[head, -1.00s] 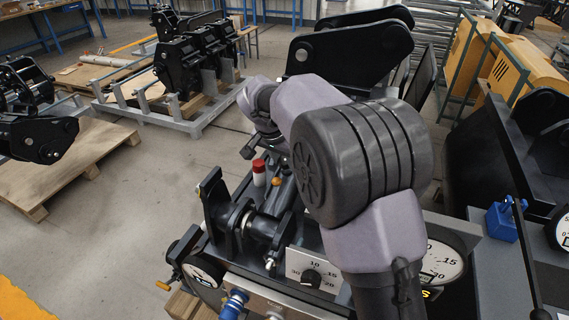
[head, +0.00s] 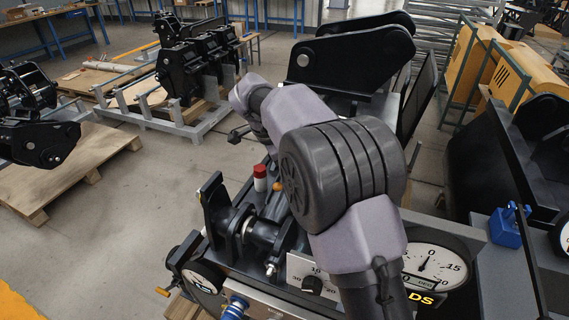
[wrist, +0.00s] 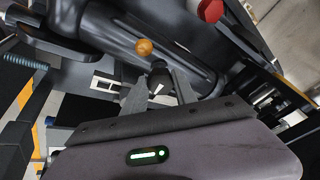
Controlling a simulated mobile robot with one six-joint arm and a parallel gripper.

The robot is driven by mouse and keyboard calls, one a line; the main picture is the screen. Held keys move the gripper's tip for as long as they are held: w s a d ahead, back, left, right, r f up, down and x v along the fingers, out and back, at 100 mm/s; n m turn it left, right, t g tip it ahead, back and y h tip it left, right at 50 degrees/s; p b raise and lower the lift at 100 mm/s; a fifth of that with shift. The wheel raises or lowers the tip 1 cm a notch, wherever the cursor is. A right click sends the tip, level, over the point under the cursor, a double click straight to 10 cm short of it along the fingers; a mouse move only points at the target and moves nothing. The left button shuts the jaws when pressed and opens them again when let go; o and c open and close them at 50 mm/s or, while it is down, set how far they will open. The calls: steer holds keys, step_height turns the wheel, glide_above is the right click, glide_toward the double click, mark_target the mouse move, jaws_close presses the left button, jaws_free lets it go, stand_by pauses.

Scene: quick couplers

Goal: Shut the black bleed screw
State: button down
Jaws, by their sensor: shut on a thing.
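In the wrist view, the black bleed screw (wrist: 159,77) is a small dark knob with a pale mark, between the fingertips of my gripper (wrist: 158,88). The two grey fingers are shut on it, one on each side. An orange ball knob (wrist: 144,47) is just beyond it, and a red cap (wrist: 210,10) is farther to the upper right. In the head view, the screw and my fingertips are hidden behind my arm. The orange knob (head: 278,187) and the red-capped white cylinder (head: 260,178) show just left of my arm.
A black pin bracket (head: 222,215) stands left of my arm. A small numbered dial (head: 312,284) and a round gauge (head: 436,262) are at the front. A tall black bracket (head: 350,60) rises behind. A blue block (head: 508,228) is at the right.

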stand_by(0.5)
steer(key=c, duration=1)
jaws_free()
steer(key=p+v, duration=0.6)
steer(key=v, duration=1.1)
steer(key=shift+a+r+p, duration=0.15)
steer(key=shift+r+p, duration=0.05)
steer(key=shift+p, duration=0.15)
